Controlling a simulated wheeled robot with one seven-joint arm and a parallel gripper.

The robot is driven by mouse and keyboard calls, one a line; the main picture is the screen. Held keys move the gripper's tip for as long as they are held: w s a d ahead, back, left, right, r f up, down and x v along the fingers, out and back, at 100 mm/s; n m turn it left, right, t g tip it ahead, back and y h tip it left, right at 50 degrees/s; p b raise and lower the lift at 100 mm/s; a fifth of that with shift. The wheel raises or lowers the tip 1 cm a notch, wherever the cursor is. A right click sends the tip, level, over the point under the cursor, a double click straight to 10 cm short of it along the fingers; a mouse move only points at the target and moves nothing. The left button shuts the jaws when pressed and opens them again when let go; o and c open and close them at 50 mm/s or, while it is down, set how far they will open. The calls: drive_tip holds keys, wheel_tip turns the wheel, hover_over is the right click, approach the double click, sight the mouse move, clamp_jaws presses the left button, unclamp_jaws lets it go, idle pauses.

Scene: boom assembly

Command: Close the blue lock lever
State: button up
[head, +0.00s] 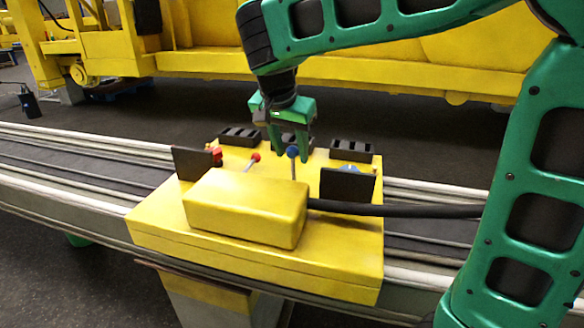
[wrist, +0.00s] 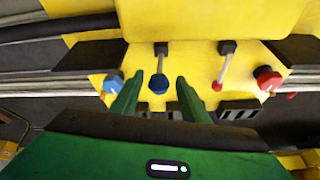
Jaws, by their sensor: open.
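The blue lock lever (head: 292,153) is a thin metal rod with a blue ball on top. It stands up from the yellow box in the head view. In the wrist view the blue ball (wrist: 158,84) lies between my two green fingers, nearer the left one. My gripper (head: 291,152) is above the box with its fingers apart around the ball. In the wrist view my gripper (wrist: 157,90) is open, with a gap on both sides of the ball. I cannot tell whether a finger touches it.
A red-tipped lever (head: 254,157) stands to the left. A red knob (wrist: 268,78) and a blue knob (wrist: 113,83) sit at the sides. Black plates (head: 347,184) and a raised yellow block (head: 245,208) flank the levers. A black cable (head: 400,209) runs right.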

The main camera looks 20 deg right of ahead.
sight(294, 167)
drive_tip(key=x, duration=0.7)
drive_tip(key=shift+s+a, duration=0.1)
drive_tip(key=shift+c, duration=0.2)
clamp_jaws()
